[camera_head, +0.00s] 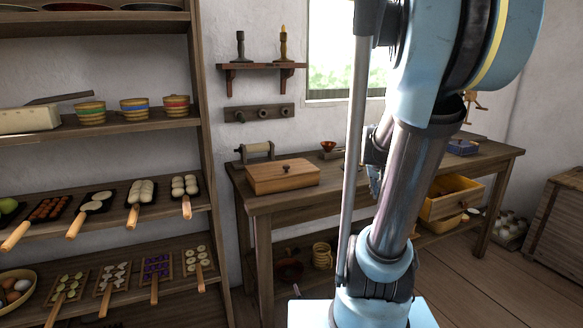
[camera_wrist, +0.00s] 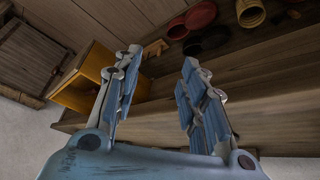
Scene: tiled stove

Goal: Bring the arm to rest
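My gripper (camera_wrist: 162,60) is open in the wrist view, with its two blue fingers apart and nothing between them. In the head view my arm stands large in front of the wooden table (camera_head: 263,203), and only a small part of the gripper shows beside the arm's dark link. The rest of it is hidden there. In the wrist view an open yellow drawer (camera_wrist: 82,78) lies behind the left finger, and table boards lie behind the right one. I cannot tell how close the fingers are to them.
A wooden box (camera_head: 283,178) sits on the table, and the yellow drawer (camera_head: 452,199) sticks out from its front. A shelf rack (camera_head: 208,135) with pans, bowls and trays stands at left. A wooden chest (camera_head: 560,220) stands at right. Open floor (camera_head: 465,290) lies at lower right.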

